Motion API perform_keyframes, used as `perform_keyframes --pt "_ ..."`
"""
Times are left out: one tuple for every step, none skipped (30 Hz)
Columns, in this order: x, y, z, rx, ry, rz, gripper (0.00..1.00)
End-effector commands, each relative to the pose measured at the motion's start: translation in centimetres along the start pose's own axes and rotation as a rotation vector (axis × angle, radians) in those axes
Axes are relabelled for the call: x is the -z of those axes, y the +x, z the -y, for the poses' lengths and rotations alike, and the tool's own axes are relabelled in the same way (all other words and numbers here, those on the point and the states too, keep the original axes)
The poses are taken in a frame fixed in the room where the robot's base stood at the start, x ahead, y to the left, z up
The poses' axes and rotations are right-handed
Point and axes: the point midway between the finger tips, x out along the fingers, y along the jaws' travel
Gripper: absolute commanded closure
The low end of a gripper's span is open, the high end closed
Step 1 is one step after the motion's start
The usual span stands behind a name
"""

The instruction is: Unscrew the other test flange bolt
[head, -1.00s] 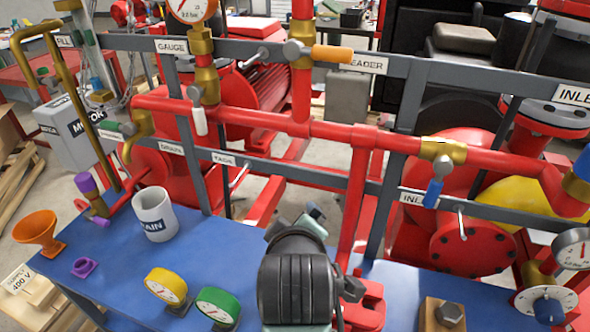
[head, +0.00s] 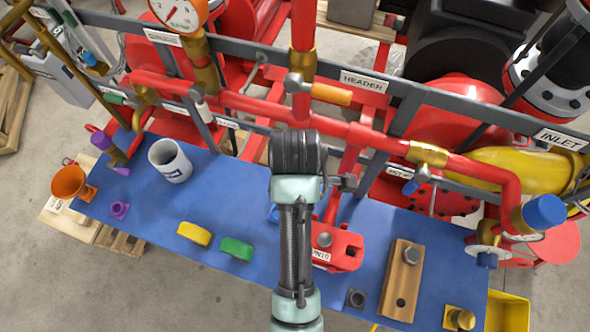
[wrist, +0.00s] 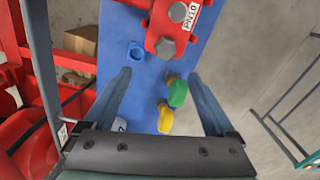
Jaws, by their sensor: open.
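The red test flange (head: 340,238) with a PN10 label stands on the blue bench and also shows at the top of the wrist view (wrist: 150,20). Two grey hex bolt heads show on it in the wrist view, an upper bolt (wrist: 178,12) beside the label and a lower bolt (wrist: 165,47). In the head view one bolt (head: 323,240) shows, and a dark hole lies to its right; my arm hides the flange's left part. My gripper (wrist: 160,78) is open and empty, its fingers apart from the flange. A wooden block (head: 396,285) holds another bolt (head: 412,252).
Red pipework and a grey rail (head: 400,118) run behind the bench.

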Motion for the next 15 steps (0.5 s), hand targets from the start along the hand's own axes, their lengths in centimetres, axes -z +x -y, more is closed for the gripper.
perform_keyframes --pt "0.0 0.4 0.2 0.006 -0.002 0.001 0.1" --pt "0.0 0.7 0.2 0.006 -0.002 0.001 0.1" --pt "0.0 1.1 0.2 0.006 -0.002 0.001 0.1" --pt "0.0 1.6 0.2 0.005 -0.001 0.001 0.1" --pt "0.0 2.0 0.2 0.006 -0.001 0.001 0.1" --pt "0.0 2.7 0.2 0.006 -0.001 0.001 0.1" --pt "0.0 3.3 0.2 0.006 -0.001 0.001 0.1" --pt "0.0 3.4 0.2 0.008 0.0 0.001 0.1" --pt "0.0 4.0 0.2 0.009 0.0 0.001 0.1" --pt "0.0 4.5 0.2 0.009 0.0 0.001 0.1" --pt "0.0 5.2 0.3 0.01 0.0 0.001 0.1" --pt "0.0 6.0 0.3 0.009 0.0 0.001 0.1" --pt "0.0 6.5 0.2 0.009 0.0 0.001 0.1" --pt "-0.1 7.2 0.2 0.008 0.0 0.001 0.1" --pt "-0.1 7.9 0.3 0.007 0.0 0.001 0.1"
